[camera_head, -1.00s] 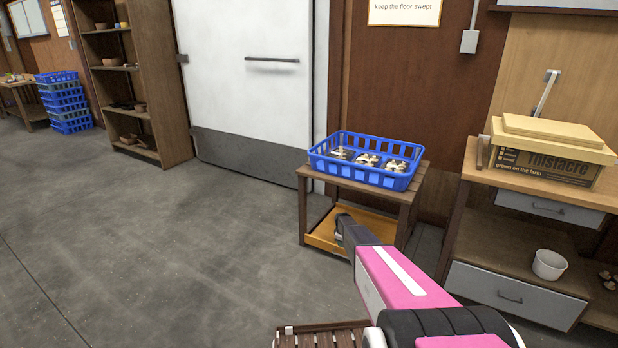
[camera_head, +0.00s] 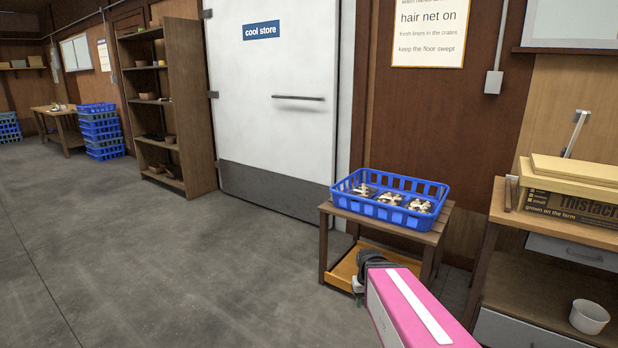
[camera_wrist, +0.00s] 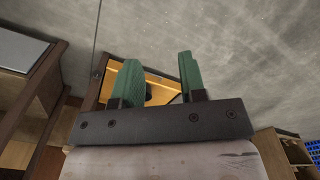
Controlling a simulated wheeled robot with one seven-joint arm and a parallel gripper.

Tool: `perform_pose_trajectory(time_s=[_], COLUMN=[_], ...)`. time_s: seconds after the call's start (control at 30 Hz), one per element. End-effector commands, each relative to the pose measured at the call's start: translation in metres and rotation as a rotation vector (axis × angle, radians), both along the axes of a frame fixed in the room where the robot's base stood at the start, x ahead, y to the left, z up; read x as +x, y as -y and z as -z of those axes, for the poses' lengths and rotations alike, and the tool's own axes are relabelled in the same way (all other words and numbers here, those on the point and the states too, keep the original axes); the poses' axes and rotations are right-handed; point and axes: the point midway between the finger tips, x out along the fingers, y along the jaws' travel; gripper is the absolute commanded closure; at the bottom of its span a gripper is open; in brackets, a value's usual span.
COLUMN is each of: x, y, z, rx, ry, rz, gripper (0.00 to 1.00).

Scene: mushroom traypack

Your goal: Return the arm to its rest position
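My arm, with its pink link (camera_head: 405,305), reaches up from the bottom right of the head view. My gripper (camera_head: 358,284) is at its end, small and partly hidden, in front of the small wooden stand's lower shelf. In the wrist view, my gripper (camera_wrist: 160,66) has its two green fingers well apart with nothing held between them. The stand's orange lower shelf (camera_wrist: 154,87) shows behind the fingers.
A blue crate (camera_head: 437,189) with several mushroom packs sits on the small stand (camera_head: 322,240). A bench (camera_head: 520,283) with a Thistacre box (camera_head: 570,203) and a white pot (camera_head: 589,317) stands right. Open floor (camera_head: 170,270) lies left.

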Motion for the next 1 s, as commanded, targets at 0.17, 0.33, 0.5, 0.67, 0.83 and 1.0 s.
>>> perform_pose_trajectory(time_s=[0.17, 0.33, 0.5, 0.67, 0.83, 1.0], x=[-0.032, -0.032, -0.032, -0.032, -0.032, -0.032], y=[-0.004, -0.004, -0.004, -0.004, -0.004, -0.004], z=[-0.016, -0.017, -0.016, -0.016, -0.016, -0.016], rx=[0.006, 0.007, 0.007, 0.007, 0.007, 0.007], ry=[-0.007, -0.008, -0.008, -0.008, -0.008, -0.008], rz=[0.052, 0.059, 0.057, 0.057, 0.056, 0.056], gripper=[0.62, 0.62, 0.62, 0.62, 0.62, 0.62])
